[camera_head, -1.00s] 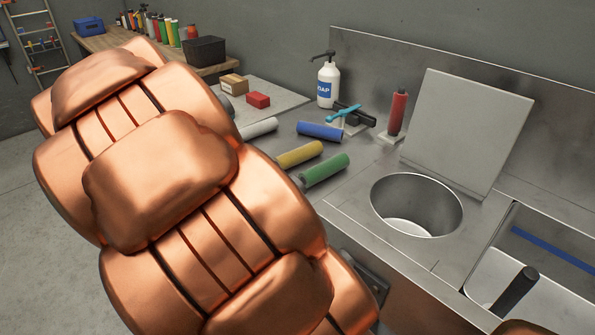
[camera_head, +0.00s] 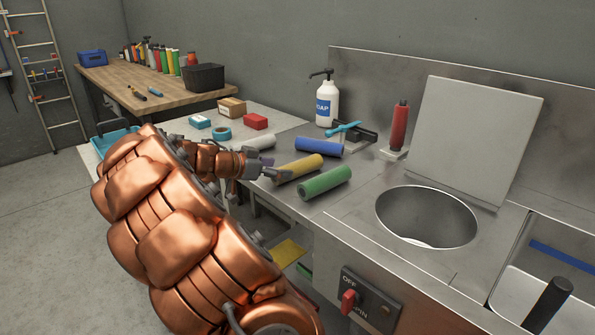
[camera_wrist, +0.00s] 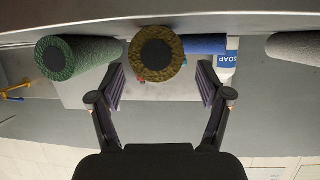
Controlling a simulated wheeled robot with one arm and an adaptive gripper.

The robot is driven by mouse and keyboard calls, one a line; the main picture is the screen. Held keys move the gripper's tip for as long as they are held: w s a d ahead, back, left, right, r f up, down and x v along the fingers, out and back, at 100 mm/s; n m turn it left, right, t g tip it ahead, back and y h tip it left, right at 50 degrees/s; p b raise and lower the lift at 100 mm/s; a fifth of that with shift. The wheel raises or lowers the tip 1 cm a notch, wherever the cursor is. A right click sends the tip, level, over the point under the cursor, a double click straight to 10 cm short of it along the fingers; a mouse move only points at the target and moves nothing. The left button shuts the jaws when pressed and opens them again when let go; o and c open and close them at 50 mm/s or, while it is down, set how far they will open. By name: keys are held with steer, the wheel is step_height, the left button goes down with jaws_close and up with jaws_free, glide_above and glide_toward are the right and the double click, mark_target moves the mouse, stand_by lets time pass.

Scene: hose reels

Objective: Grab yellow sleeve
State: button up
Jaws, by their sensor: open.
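The yellow sleeve (camera_head: 299,169) lies on the metal counter between a green sleeve (camera_head: 325,183) and a blue sleeve (camera_head: 319,147). My gripper (camera_head: 272,174) is at the near left end of the yellow sleeve in the head view. In the wrist view, the yellow sleeve (camera_wrist: 158,54) shows its round end with a dark centre, ahead of and between my open gripper fingers (camera_wrist: 161,88). The fingers hold nothing. I cannot tell whether they touch the sleeve.
A soap bottle (camera_head: 326,103), a red sleeve (camera_head: 399,127) on a stand and a teal tool (camera_head: 343,129) are behind. A round basin (camera_head: 425,215) opens at right. A red knob (camera_head: 349,301) is on the counter's front.

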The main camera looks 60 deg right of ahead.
mark_target(292, 168)
steer(key=shift+x, duration=2.7)
steer(key=shift+s+r, duration=0.1)
steer(key=shift+r, duration=0.1)
steer(key=shift+c, duration=0.2)
steer(key=c, duration=1.2)
